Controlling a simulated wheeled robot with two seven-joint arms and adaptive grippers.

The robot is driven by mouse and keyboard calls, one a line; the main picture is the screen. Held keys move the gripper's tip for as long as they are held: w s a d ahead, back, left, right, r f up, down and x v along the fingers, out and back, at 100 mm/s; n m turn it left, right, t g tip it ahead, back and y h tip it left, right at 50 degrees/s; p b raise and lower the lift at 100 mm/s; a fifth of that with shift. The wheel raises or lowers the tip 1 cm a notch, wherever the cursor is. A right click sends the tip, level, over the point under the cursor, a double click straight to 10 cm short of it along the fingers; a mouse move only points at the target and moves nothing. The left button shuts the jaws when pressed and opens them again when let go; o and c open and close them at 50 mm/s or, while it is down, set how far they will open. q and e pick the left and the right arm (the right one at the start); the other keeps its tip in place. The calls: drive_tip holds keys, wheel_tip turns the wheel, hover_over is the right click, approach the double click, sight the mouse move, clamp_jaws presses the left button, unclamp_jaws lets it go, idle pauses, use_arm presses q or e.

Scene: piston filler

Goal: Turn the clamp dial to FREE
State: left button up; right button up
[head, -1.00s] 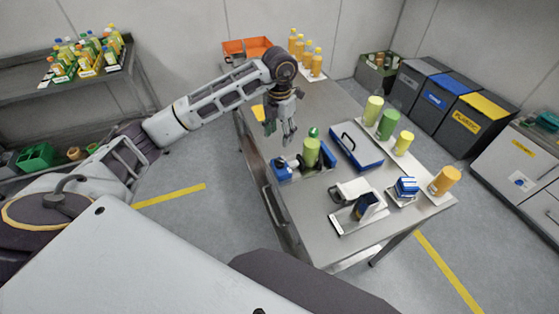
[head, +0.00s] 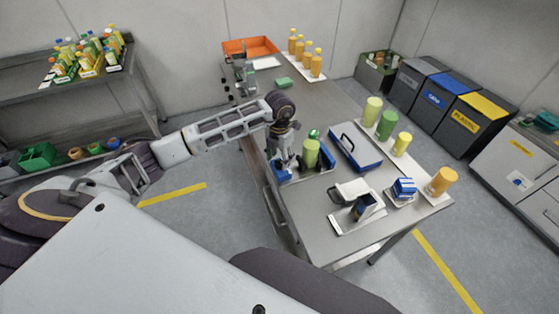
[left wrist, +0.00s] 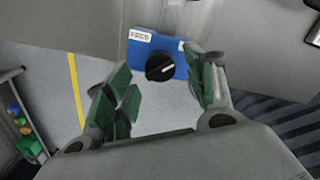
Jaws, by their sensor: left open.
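In the left wrist view a black round dial (left wrist: 160,67) with a white pointer line sits on a blue block (left wrist: 170,45). The pointer slants to the upper right. A white label (left wrist: 141,36) is at the block's upper left; its small lettering is blurred. A second white label is partly hidden by the right-hand finger. My left gripper (left wrist: 163,88) is open, its green-padded fingers on either side of the dial, with no contact visible.
A blue tray with a handle (head: 355,152) stands right of the clamp. A white device (head: 350,190) is nearer the front edge. Several bottles and cylinders stand along the far side. An orange bin (head: 250,48) is at the back left of the table.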

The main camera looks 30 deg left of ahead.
sight(279, 165)
use_arm(q)
drive_tip(key=shift+f, duration=1.2)
drive_tip(key=shift+c, duration=0.2)
drive_tip(key=c, duration=1)
